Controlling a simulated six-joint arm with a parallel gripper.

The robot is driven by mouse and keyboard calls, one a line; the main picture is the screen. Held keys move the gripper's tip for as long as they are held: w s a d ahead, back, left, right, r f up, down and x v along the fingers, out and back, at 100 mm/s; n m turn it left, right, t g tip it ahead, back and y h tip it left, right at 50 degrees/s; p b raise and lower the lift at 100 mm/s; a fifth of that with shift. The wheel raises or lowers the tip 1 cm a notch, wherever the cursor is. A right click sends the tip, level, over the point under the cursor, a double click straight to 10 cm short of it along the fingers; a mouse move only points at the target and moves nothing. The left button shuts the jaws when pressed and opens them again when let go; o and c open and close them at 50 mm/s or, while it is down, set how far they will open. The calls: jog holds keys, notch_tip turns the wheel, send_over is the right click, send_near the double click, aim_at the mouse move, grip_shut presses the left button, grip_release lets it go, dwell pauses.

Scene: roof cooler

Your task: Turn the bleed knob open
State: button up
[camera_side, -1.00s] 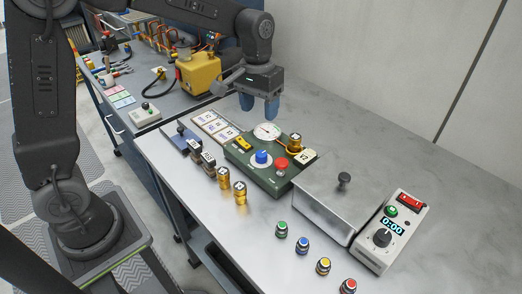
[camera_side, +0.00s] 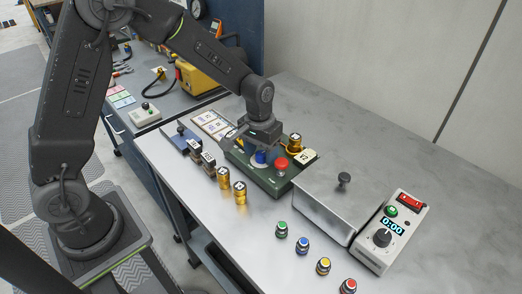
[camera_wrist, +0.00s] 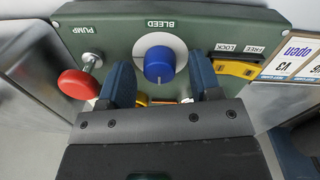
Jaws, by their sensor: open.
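The blue bleed knob (camera_wrist: 159,64) sits on a white round dial (camera_wrist: 143,42) on the green panel (camera_wrist: 110,30), under the upside-down word BLEED in the wrist view. A small pale mark shows at the knob's near edge. My gripper (camera_side: 262,150) points down over the panel. In the wrist view its two blue fingers stand apart, one on each side of the knob, with a visible gap to it.
The red pump knob (camera_wrist: 78,83) stands close beside one finger. A yellow FREE/LOCK switch (camera_wrist: 235,68) is on the other side. Brass fittings (camera_side: 240,193) stand in front of the panel. A metal box with a black knob (camera_side: 343,180) is to the right.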

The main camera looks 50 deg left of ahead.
jog(key=c, duration=0.9)
jog(key=shift+c, duration=0.2)
